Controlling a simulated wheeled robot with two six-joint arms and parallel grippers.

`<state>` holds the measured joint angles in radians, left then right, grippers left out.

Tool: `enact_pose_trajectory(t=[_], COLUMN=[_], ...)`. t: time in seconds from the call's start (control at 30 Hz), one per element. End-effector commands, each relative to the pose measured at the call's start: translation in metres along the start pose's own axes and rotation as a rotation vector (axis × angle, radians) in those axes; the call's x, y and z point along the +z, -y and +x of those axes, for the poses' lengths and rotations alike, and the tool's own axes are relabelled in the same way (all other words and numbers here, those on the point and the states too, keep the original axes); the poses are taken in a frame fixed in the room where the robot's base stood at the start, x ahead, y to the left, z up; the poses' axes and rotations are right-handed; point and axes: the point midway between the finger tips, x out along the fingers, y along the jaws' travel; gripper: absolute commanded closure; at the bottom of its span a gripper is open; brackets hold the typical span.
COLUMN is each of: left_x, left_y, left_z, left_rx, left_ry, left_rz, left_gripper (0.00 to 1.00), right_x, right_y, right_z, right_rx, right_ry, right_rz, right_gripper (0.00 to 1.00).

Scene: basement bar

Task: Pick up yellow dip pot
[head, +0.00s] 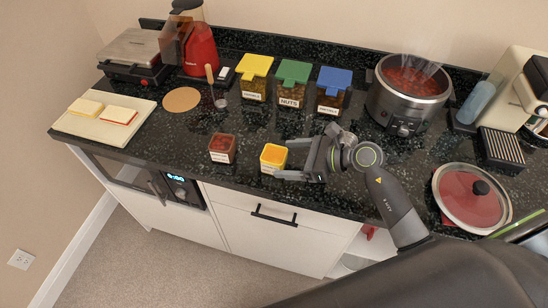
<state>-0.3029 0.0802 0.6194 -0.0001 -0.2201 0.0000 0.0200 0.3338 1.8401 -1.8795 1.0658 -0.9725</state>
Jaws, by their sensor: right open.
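The yellow dip pot (273,158) is a small white-sided cup with yellow contents, standing upright near the front edge of the dark counter. My right gripper (283,160) is open, its fingers pointing left. Its fingertips are at the pot's right side; I cannot tell whether they touch it. My left gripper is not in view.
A red dip pot (222,148) stands just left on the counter (180,140). Jars with yellow (254,77), green (292,84) and blue (333,90) lids stand behind. A steaming pot (409,92) and a lidded pan (471,197) are at right.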

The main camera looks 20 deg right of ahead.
Motion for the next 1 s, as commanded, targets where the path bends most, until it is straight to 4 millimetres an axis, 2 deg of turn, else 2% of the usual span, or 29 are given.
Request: enact_pose_trajectory(t=[0.2, 0.4, 0.7, 1.0], left_x=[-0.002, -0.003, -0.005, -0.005], left_y=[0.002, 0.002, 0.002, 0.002], left_z=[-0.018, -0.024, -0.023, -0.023], left_rx=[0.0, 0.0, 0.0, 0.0], left_ry=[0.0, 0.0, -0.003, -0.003], left_rz=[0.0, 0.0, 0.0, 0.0], left_gripper=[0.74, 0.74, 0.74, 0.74], right_x=[0.005, 0.002, 0.0, 0.0], right_y=[0.003, 0.003, 0.004, 0.004], right_z=[0.024, 0.046, 0.05, 0.049], right_rx=[0.001, 0.001, 0.0, 0.0], right_ry=[0.003, 0.001, 0.0, 0.0], right_rz=[0.004, 0.003, -0.001, 0.0], right_gripper=[0.18, 0.18, 0.18, 0.56])
